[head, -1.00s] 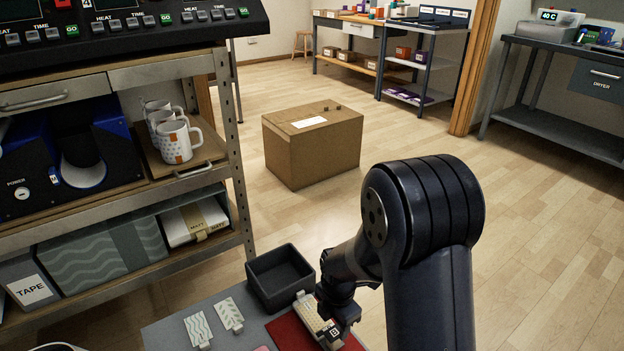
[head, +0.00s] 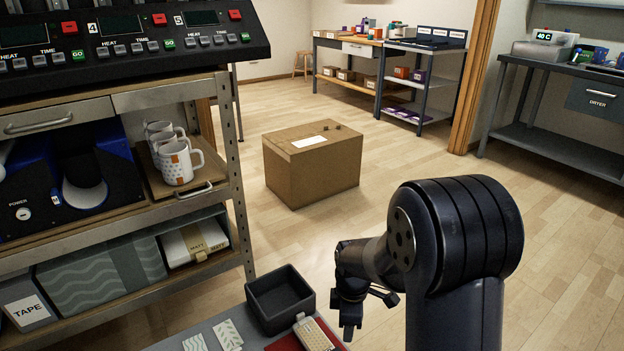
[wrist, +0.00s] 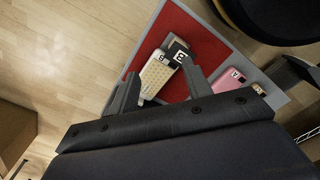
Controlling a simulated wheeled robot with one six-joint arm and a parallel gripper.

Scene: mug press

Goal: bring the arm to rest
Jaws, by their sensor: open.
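My gripper (head: 369,312) hangs above the low work surface in the head view, with its fingers spread and nothing between them. In the wrist view my gripper (wrist: 160,88) shows both fingers apart. Beyond them a cream patterned piece (wrist: 158,77) with a black-and-white "B" tag lies on a red mat (wrist: 192,27). In the head view the cream piece (head: 314,335) is below and left of my gripper, apart from it.
A dark open bin (head: 280,303) stands beside the mat. A pink piece (wrist: 229,81) with an "A" tag lies on the grey surface. A cardboard box (head: 312,170) stands on the floor. The shelf rack with mugs (head: 178,162) is at left. Floor at right is clear.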

